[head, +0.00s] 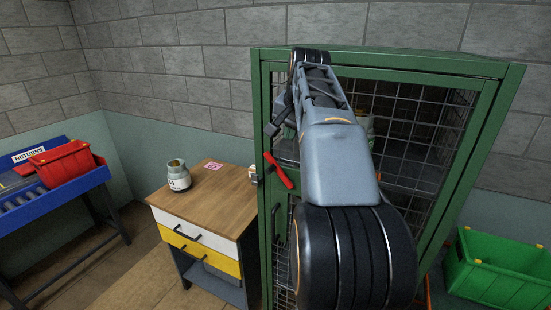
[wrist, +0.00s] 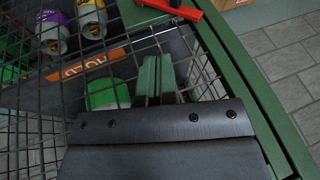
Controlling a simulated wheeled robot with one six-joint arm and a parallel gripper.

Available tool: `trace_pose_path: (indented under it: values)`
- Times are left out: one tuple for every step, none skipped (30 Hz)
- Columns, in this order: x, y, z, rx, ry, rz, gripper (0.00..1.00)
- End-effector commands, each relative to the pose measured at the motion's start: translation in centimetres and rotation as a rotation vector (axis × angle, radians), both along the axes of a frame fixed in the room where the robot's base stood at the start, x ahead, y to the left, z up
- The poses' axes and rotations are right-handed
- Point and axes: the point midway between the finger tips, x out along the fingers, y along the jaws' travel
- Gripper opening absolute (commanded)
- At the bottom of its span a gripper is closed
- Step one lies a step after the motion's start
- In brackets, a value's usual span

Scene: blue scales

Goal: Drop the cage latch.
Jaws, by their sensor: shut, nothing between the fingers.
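The cage latch is a red lever (head: 278,171) on the left side of the green-framed cage door. It slants from upper left down to lower right. In the wrist view the red lever (wrist: 174,9) is partly cut off at the top edge. My gripper (wrist: 157,78) shows in the wrist view as two close fingers, shut and empty, in front of the door mesh. The lever lies beyond the fingertips, with a gap between them in the picture. In the head view my arm covers much of the door and the fingers are hard to make out.
The green cage (head: 511,88) holds several canisters behind mesh. A wooden-topped drawer cabinet (head: 221,196) with a grey canister (head: 178,176) stands left of it. A green crate (head: 497,270) is at right; a blue bench (head: 57,198) with a red bin (head: 65,163) is at far left.

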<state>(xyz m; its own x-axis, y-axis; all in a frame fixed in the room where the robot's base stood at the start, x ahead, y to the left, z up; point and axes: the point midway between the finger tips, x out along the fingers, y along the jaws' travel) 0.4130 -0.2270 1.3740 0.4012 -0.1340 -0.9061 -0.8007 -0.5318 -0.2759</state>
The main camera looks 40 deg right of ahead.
Motion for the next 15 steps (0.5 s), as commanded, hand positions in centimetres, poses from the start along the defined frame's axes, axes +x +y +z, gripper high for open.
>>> trace_pose_path:
  values:
    - [0.0, 0.0, 0.0, 0.0, 0.0, 0.0, 0.0]
    - [0.0, 0.0, 0.0, 0.0, 0.0, 0.0, 0.0]
    - [0.0, 0.0, -0.1, 0.0, 0.0, 0.001, 0.0]
    - [0.0, 0.0, -0.1, 0.0, 0.0, 0.001, 0.0]
    - [0.0, 0.0, -0.1, 0.0, 0.0, 0.001, 0.0]
    - [0.0, 0.0, -0.1, -0.001, 0.0, 0.002, 0.0]
    - [0.0, 0.0, -0.1, 0.0, -0.001, 0.002, 0.0]
    - [0.0, 0.0, -0.1, 0.0, -0.001, 0.002, 0.0]
    - [0.1, 0.0, -0.2, 0.0, -0.001, 0.002, 0.0]
    - [0.2, 0.0, -0.4, -0.001, 0.0, 0.003, 0.0]
    - [0.3, 0.0, -0.6, 0.0, 0.001, 0.003, 0.0]
    - [0.4, 0.0, -0.9, 0.001, 0.002, 0.004, 0.0]
    - [0.5, -0.1, -1.3, 0.001, 0.003, 0.003, 0.0]
    - [0.7, -0.1, -1.6, 0.001, 0.002, 0.004, 0.0]
    - [0.9, -0.2, -2.2, 0.002, 0.003, 0.004, 0.0]
